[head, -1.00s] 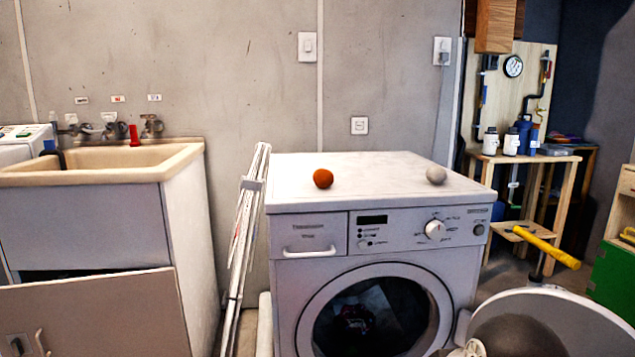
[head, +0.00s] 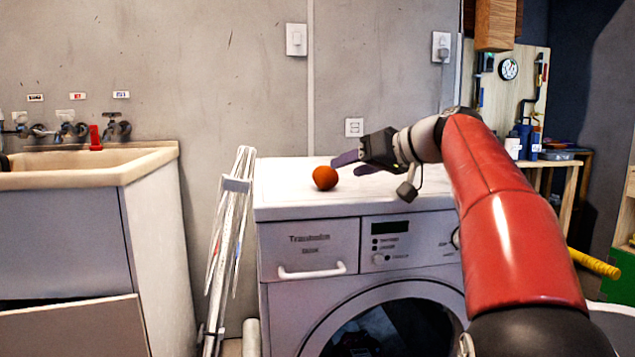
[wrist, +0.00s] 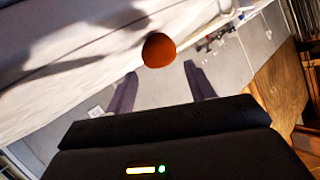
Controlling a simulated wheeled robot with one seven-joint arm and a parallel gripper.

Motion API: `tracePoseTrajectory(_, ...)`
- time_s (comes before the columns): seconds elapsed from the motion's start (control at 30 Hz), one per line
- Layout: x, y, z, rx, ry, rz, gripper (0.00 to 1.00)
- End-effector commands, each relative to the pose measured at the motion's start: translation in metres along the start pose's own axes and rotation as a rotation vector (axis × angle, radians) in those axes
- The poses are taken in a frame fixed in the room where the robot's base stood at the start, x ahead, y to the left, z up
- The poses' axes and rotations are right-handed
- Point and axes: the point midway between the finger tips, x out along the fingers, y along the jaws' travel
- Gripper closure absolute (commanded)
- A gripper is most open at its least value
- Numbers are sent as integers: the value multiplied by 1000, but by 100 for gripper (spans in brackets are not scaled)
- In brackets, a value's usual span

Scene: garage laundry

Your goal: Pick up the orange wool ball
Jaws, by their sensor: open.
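A small gap seems to lie between the fingertips and the ball.
A folded drying rack (head: 232,240) stands left of the washer. A beige sink (head: 85,170) on a cabinet is farther left. A wooden workbench (head: 550,165) stands at the right. The grey ball seen earlier is hidden now. The washer top near the orange ball looks clear.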

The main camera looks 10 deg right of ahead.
Motion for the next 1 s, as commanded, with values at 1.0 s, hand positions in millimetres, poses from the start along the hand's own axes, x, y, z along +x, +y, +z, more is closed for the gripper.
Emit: tracePoseTrajectory(1.0, 64, 3, 2, 1, -1, 2, 79)
